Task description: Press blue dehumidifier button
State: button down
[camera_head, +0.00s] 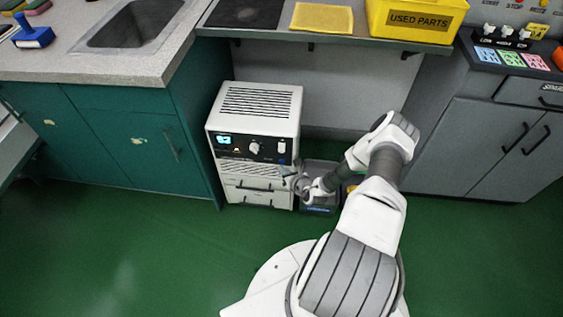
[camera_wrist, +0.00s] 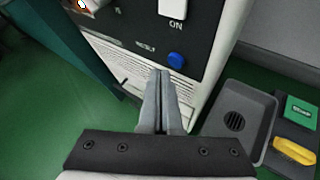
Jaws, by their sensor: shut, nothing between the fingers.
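The white dehumidifier (camera_head: 254,112) stands on the floor under the counter, its black control panel (camera_head: 250,148) facing me with a lit display and a knob. In the wrist view the blue button (camera_wrist: 176,58) sits low on that panel, below a white switch (camera_wrist: 172,9) marked ON. In the head view the button is a small blue spot (camera_head: 282,161) at the panel's lower right. My gripper (camera_wrist: 161,73) is shut and empty, its tips just below and left of the button in the picture. I cannot tell whether they touch the front.
The counter (camera_head: 330,35) overhangs behind. Green floor (camera_head: 100,240) is clear in front.

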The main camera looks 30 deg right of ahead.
dwell(0.4)
jog(key=shift+w+d, duration=0.2)
jog(key=shift+w, duration=0.15)
jog(key=shift+w+d, duration=0.3)
jog(key=shift+w, duration=0.05)
dwell(0.8)
jog(key=shift+a, duration=0.1)
jog(key=shift+s+a+p, duration=0.35)
jog(key=shift+s+a, duration=0.05)
jog(key=shift+s, duration=0.3)
jog(key=shift+s+a+p, duration=0.65)
jog(key=shift+s+a, duration=0.05)
jog(key=shift+s, duration=0.35)
jog(key=shift+s+a+p, duration=0.65)
jog(key=shift+s+a, duration=0.05)
jog(key=shift+s, duration=0.35)
